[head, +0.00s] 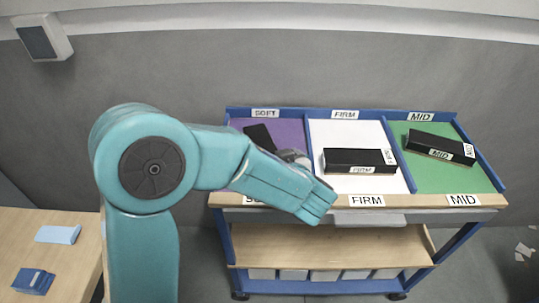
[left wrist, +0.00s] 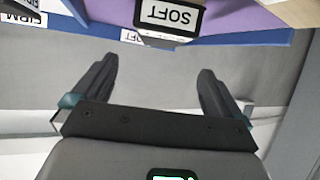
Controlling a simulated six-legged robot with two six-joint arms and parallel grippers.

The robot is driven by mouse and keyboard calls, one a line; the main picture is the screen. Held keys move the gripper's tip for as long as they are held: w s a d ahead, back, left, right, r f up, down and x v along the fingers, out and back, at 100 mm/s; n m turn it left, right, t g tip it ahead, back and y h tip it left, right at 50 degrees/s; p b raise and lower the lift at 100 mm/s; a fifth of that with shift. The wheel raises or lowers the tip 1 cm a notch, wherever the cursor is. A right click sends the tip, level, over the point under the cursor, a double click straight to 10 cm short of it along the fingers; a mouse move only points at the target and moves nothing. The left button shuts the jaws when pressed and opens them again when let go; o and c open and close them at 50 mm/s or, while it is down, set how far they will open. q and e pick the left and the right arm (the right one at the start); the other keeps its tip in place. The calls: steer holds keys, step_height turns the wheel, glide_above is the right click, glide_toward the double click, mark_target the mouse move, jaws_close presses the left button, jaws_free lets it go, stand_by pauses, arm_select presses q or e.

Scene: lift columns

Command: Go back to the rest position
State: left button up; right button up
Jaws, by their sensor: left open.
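My left arm reaches in from the left in the head view, and its forearm covers part of the cart's purple section. My left gripper shows in the left wrist view (left wrist: 155,85) with its two dark fingers spread wide and nothing between them. In the head view the fingers are hard to make out behind the forearm. A black block labelled SOFT (left wrist: 148,18) lies beyond the fingertips, apart from them. A dark block (head: 259,136) also shows on the purple section (head: 287,130) in the head view, partly hidden by my arm. My right gripper is not in view.
The blue-edged cart (head: 385,109) has a white FIRM section (head: 345,133) and a green MID section (head: 470,180), each with a black block (head: 345,157) (head: 428,142). At lower left, a wooden table (head: 75,240) holds a light blue piece (head: 58,234) and a dark blue piece (head: 33,281).

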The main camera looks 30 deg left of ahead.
arm_select(q)
steer(key=shift+v, duration=1.05)
